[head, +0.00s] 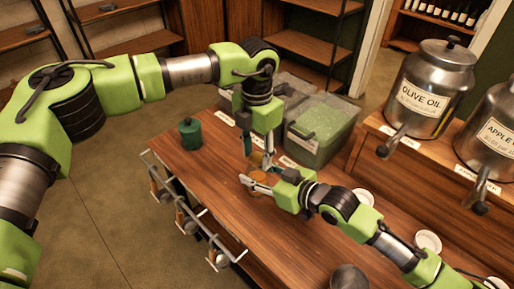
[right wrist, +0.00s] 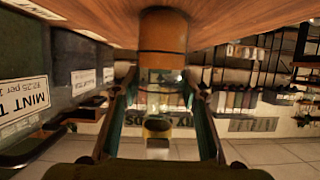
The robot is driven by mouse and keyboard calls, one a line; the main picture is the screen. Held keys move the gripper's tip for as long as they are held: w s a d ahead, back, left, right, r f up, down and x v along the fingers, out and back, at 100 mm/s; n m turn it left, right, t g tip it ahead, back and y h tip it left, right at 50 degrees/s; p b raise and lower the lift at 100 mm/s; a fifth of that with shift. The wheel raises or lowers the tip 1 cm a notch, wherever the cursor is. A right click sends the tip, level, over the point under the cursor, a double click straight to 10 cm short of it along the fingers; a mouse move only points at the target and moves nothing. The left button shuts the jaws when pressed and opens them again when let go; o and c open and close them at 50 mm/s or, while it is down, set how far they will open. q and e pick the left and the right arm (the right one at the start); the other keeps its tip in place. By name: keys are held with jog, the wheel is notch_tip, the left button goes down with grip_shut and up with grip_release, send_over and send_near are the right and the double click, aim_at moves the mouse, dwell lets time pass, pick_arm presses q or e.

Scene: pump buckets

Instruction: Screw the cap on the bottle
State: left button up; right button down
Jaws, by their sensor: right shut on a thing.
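A bottle with an orange-brown lower part (head: 259,189) stands on the wooden table near its front edge. In the right wrist view, which is upside down, its orange-brown body (right wrist: 163,45) meets the table and clear glass lies beyond it. My right gripper (head: 254,184) reaches in from the right with its fingers around the bottle, shut on it; these fingers (right wrist: 161,105) also flank it in the wrist view. My left gripper (head: 264,160) points down just above and behind the bottle. I cannot make out a cap or whether the left fingers are open.
A dark green jar (head: 190,133) stands left on the table (head: 215,175). Lidded bins (head: 320,128) stand behind the grippers. White dishes (head: 427,241) lie to the right. Steel dispensers, one marked olive oil (head: 428,85), stand on a raised shelf. A rail (head: 195,210) runs along the front.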

pick_arm(q)
grip_shut()
jog(key=shift+o, duration=0.7)
grip_release()
notch_tip(320, 180, up, 12)
